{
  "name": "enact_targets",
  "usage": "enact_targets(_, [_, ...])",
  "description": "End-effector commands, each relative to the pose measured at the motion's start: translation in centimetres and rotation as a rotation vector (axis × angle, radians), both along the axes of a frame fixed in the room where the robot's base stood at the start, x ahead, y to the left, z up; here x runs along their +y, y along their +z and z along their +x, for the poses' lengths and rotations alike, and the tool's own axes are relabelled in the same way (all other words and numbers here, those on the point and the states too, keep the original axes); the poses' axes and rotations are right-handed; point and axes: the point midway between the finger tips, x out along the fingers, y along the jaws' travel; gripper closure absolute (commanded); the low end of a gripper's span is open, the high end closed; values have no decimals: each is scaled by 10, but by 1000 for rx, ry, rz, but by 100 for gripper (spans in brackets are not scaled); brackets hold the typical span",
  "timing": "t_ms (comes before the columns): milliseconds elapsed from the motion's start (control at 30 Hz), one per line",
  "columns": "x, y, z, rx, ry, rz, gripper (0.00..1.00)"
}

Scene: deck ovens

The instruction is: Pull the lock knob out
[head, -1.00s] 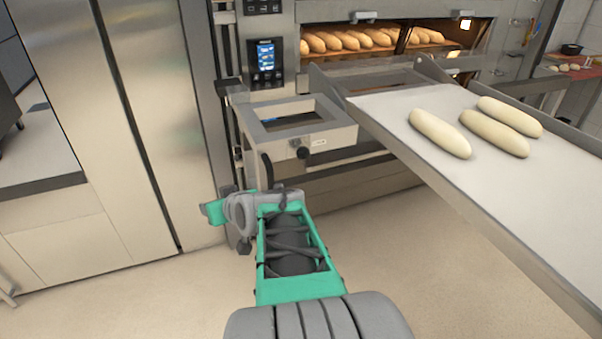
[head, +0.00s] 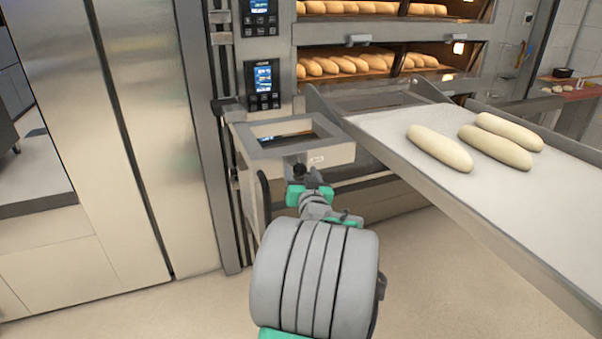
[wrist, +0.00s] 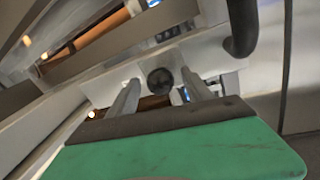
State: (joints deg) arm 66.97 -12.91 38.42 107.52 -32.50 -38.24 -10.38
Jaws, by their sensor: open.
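The black lock knob (wrist: 160,80) is on the front face of the grey loader frame (head: 338,156). It also shows in the head view (head: 299,170), just beyond the gripper's tips. In the wrist view my gripper (wrist: 163,88) is open, with its two pale fingers spread and the round knob between them near the tips. I cannot tell whether either finger touches the knob. In the head view my gripper (head: 310,180) is small and largely hidden behind my wrist.
A slanted loading belt (head: 390,125) with three pale loaves (head: 440,148) lies to the right. Ovens with bread (head: 350,64) stand behind. Open floor (head: 440,280) lies in front.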

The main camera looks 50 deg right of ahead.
Motion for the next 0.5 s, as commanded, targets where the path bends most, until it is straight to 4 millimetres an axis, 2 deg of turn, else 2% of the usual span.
enact_targets(133, [0, 0, 0, 0, 0, 0, 41])
enact_targets(500, [0, 0, 0, 1, 0, 0, 72])
